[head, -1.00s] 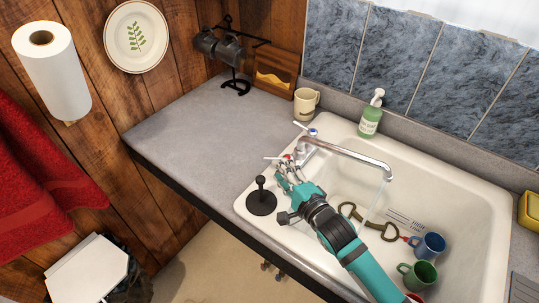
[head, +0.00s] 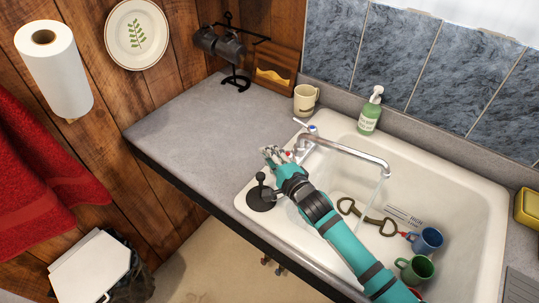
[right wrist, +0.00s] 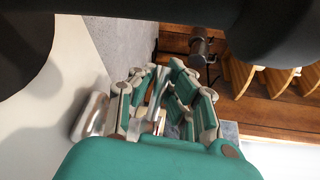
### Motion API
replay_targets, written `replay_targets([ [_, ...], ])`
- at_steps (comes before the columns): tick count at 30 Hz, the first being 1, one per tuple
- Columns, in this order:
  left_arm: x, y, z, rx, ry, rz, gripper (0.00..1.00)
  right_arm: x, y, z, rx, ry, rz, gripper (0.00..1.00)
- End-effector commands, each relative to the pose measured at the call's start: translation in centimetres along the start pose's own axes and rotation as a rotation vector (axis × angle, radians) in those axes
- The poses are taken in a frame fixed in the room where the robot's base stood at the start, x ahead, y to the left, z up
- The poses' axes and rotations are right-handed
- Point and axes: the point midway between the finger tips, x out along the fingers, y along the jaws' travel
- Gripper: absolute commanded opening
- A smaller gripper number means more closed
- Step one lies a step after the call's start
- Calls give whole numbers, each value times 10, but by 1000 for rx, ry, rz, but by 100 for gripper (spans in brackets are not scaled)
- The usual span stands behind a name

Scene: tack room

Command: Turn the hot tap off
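The chrome faucet (head: 345,150) stands at the sink's back left corner, with a thin stream of water (head: 381,190) falling from its spout. The hot tap (head: 289,154), marked red, is at the faucet's near end and mostly hidden by my right gripper. The cold tap (head: 311,129), marked blue, is at the far end. My right gripper (head: 272,153) is at the hot tap. In the right wrist view its fingers (right wrist: 165,95) are spread, with a narrow lever-like piece between them; contact is unclear. My left gripper is out of view.
A black plunger-like stopper (head: 262,196) stands on the sink rim just below my right gripper. A cream mug (head: 305,99) and green soap bottle (head: 370,112) stand behind. Blue (head: 427,240) and green (head: 416,268) mugs lie in the sink.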

Motion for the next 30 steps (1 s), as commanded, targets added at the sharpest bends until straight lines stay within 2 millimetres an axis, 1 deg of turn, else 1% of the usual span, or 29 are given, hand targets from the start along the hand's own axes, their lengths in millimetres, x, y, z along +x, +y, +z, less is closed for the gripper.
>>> replay_targets([
  [2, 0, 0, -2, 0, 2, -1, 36, 0, 0, 0, 0, 0, 0, 0],
  [17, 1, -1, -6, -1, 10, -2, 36, 0, 1, 0, 2, 6, -1, 0],
  [22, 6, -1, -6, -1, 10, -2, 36, 4, -1, 2, 15, 61, -21, 0],
  [30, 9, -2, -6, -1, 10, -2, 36, 5, 0, -3, 16, 124, -24, 0],
])
